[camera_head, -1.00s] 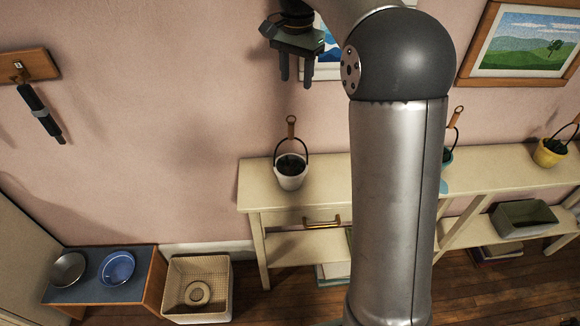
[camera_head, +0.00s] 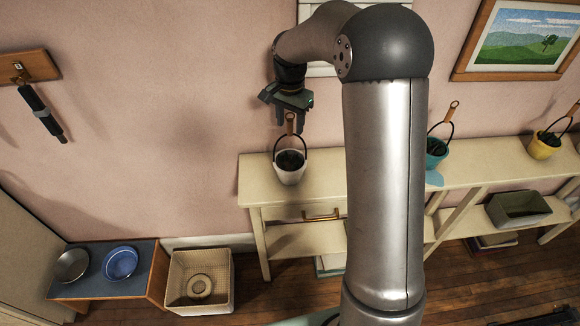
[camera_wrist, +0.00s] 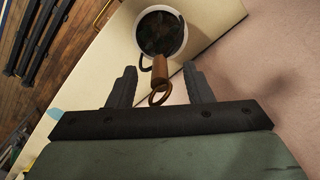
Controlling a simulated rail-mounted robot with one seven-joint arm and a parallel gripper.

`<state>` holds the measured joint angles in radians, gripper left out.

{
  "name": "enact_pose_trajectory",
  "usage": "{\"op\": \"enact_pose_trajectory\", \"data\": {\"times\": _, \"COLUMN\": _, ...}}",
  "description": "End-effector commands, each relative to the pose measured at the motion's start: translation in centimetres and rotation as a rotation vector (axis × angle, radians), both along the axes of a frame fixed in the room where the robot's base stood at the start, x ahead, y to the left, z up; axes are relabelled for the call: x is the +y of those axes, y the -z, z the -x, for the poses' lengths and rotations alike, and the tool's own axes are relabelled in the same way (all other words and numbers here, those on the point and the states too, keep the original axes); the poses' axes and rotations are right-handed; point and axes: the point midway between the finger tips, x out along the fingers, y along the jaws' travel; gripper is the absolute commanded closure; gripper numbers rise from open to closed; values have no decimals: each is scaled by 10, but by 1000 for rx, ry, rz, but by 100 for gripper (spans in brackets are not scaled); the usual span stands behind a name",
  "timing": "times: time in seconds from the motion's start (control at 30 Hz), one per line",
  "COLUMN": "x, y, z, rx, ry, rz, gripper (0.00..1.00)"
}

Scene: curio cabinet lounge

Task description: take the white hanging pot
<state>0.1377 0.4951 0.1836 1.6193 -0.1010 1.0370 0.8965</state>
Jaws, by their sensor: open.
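The white hanging pot (camera_head: 290,174) stands upright on the left end of the cream console table. It holds dark soil or leaves and has a dark wire handle with a wooden grip (camera_head: 290,123) and a ring at its top. My gripper (camera_head: 288,128) is open above the pot, at the height of the wooden grip. In the wrist view, the wooden grip (camera_wrist: 160,70) and its ring lie between the two spread fingers of my gripper (camera_wrist: 160,85), apart from both. The pot's white rim (camera_wrist: 185,38) shows beyond the fingertips.
The cream console table (camera_head: 262,196) runs along the pink wall. A teal pot (camera_head: 436,160) and a yellow pot (camera_head: 545,148) stand further right on it. A low blue-topped bench (camera_head: 95,286) with two bowls and a cream basket (camera_head: 228,285) are at lower left.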

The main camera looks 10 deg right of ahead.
Motion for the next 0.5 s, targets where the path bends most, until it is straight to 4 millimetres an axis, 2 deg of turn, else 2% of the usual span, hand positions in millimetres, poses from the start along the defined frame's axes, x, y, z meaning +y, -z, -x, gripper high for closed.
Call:
{"op": "enact_pose_trajectory", "data": {"times": 0.2, "x": 0, "y": 21, "z": 0, "rx": 1, "ry": 1, "rz": 0, "gripper": 54}}
{"op": "enact_pose_trajectory", "data": {"times": 0.4, "x": 0, "y": 22, "z": 0, "rx": 0, "ry": 1, "rz": 0, "gripper": 54}}
{"op": "enact_pose_trajectory", "data": {"times": 0.43, "x": 0, "y": 22, "z": 0, "rx": 0, "ry": 1, "rz": 0, "gripper": 57}}
{"op": "enact_pose_trajectory", "data": {"times": 0.5, "x": 0, "y": 22, "z": 0, "rx": 0, "ry": 1, "rz": 0, "gripper": 76}}
